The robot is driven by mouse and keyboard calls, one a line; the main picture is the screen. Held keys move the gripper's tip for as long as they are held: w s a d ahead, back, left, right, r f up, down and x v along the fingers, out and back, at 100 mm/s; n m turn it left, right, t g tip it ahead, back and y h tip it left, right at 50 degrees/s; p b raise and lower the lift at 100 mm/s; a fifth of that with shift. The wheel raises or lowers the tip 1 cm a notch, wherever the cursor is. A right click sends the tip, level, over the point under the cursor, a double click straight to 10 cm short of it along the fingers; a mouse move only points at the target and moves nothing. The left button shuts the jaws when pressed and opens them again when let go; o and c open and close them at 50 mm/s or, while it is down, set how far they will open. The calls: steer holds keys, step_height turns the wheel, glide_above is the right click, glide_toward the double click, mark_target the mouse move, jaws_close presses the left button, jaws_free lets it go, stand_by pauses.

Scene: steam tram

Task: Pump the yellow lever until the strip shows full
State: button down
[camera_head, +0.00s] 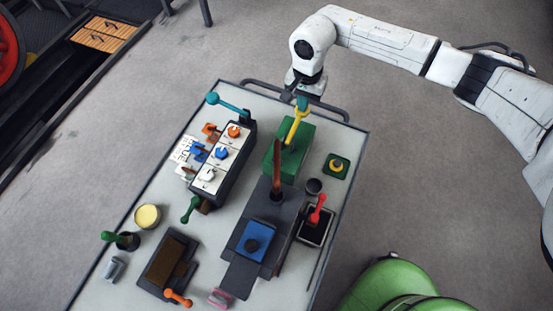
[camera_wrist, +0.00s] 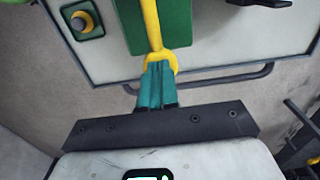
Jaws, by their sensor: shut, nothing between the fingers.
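The yellow lever (camera_head: 296,128) rises from a green box (camera_head: 271,161) at the back of the table. In the wrist view the lever (camera_wrist: 151,25) ends in a yellow ring, and the green box (camera_wrist: 178,22) lies behind it. My gripper (camera_head: 302,103) is at the lever's top end. In the wrist view my gripper's teal fingers (camera_wrist: 156,72) are shut together at the ring, overlapping its near side. I cannot tell whether they pass through the ring or only touch it. I cannot make out a strip in either view.
A table rail (camera_head: 347,114) runs close below my gripper. A control box (camera_head: 222,165) with knobs and a teal lever (camera_head: 228,104) stands left. A green rounded object (camera_head: 390,288) is lower right.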

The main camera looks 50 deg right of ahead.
steer(key=shift+f+b, duration=1)
steer(key=shift+f, duration=0.4)
steer(key=shift+r+p, duration=1.95)
steer(key=shift+r, duration=1.05)
steer(key=shift+f, duration=0.15)
steer(key=shift+f+b, duration=2.5)
steer(key=shift+f, duration=0.4)
steer(key=shift+r+p, duration=1.95)
steer(key=shift+r, duration=1.1)
steer(key=shift+f, duration=0.15)
